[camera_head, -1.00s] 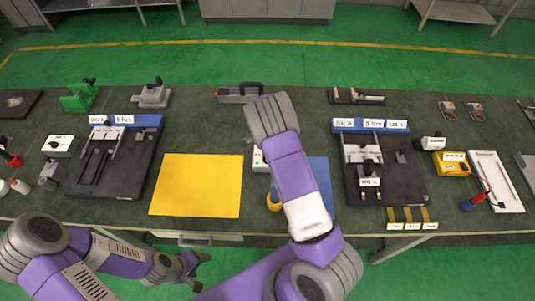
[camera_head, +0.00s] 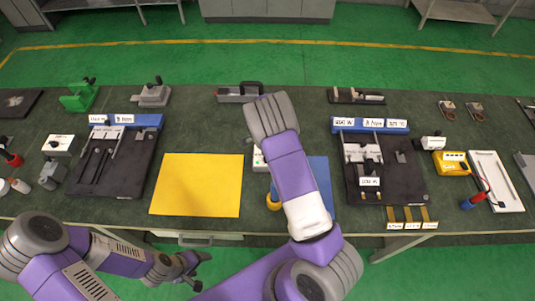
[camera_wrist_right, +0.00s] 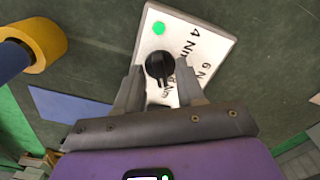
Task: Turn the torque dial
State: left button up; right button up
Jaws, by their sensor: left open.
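The torque dial is a round black knob (camera_wrist_right: 160,65) on a white panel (camera_wrist_right: 207,45) with a green dot and printed marks including "4 Nm" and "6 N". In the head view only a bit of the white panel (camera_head: 258,158) shows beside my right arm, which hides the dial. My right gripper (camera_wrist_right: 161,68) has one finger on each side of the knob, close to it. Whether the fingers touch it cannot be told. My left gripper (camera_head: 190,272) is open and empty, low in front of the table, away from the dial.
A yellow mat (camera_head: 197,185) lies left of my right arm, and a blue mat (camera_head: 319,180) lies partly under it. A yellow roll (camera_wrist_right: 38,42) is near the panel. Black fixtures stand left (camera_head: 88,180) and right (camera_head: 408,185). A yellow meter (camera_head: 452,163) sits further right.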

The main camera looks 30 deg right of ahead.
notch_tip(320, 180, up, 8)
jog(key=shift+f, duration=0.25)
dwell(0.5)
